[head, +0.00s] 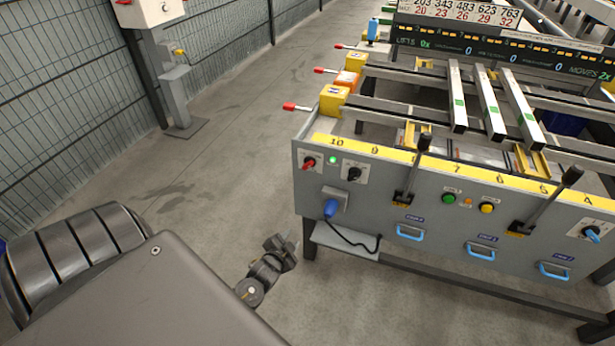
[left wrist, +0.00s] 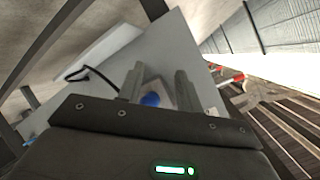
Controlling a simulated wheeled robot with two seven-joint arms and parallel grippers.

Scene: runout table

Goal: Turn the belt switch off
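The grey front panel (head: 390,205) of the runout table carries a red-handled rotary switch (head: 309,163) at its upper left, beside a lit green lamp (head: 333,159). A black rotary switch (head: 354,174) sits to the right on its own plate. Their labels are too small to read, so I cannot tell which is the belt switch. My left gripper (head: 284,250) is in front of the panel's left end, lower than the switches and apart from them. In the left wrist view its two fingers (left wrist: 160,88) are spread and empty, with a blue plug (left wrist: 150,99) beyond them. My right gripper is out of view.
A blue plug (head: 331,208) with a black cable juts from the panel below the switches. Two black levers (head: 407,180) (head: 535,210), push buttons (head: 449,198) and blue handles (head: 410,233) lie to the right.

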